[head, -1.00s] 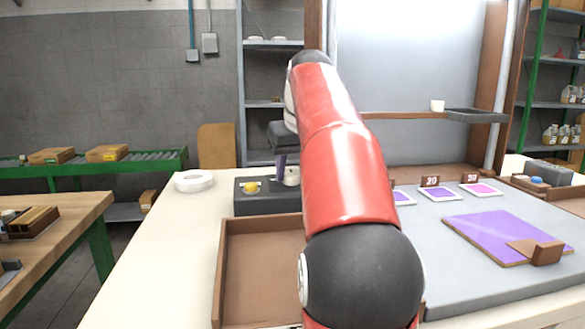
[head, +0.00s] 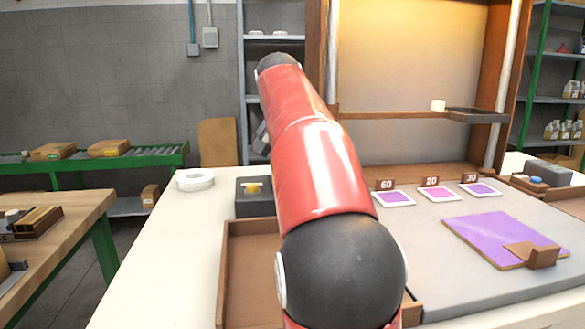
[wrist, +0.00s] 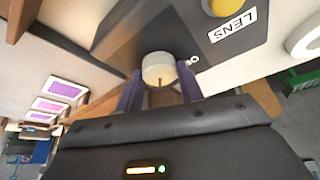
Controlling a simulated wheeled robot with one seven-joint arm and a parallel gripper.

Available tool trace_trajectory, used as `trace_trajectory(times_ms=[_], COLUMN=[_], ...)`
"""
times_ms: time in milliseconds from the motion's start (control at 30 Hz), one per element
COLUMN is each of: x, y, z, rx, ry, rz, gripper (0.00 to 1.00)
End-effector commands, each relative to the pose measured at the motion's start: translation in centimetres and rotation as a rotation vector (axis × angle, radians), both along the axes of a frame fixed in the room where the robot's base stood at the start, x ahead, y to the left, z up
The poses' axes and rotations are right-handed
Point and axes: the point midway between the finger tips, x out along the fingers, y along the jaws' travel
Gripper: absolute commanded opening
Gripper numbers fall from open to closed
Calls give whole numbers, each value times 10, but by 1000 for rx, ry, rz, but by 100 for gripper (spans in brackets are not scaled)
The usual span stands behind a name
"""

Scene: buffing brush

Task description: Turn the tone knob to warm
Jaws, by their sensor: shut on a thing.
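The tone knob (wrist: 158,68) is a cream, round knob with a dark mark on the dark control box (wrist: 205,40). In the wrist view my gripper (wrist: 161,85) is shut on it, one purple finger on each side. In the head view my red arm hides the gripper and knob; the left part of the box (head: 254,205) shows. The backlit panel (head: 420,75) behind the bench glows a warm, yellowish tone.
A yellow button (wrist: 221,6) sits beside the LENS label on the box. A white ring (head: 195,180) lies to the left. A brown tray (head: 245,275) is in front. Several purple-toned cards and a purple board (head: 490,238) lie on the grey mat at right.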

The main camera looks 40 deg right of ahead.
Motion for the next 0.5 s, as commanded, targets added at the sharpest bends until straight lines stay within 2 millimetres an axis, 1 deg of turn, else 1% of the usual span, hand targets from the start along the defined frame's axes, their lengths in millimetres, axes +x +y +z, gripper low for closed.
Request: trace_trajectory(times_ms=[200, 500], x=[2, 1], y=[1, 0], z=[1, 1], rx=[-1, -1], ry=[-3, -4], rz=[-125, -208], gripper=[14, 14])
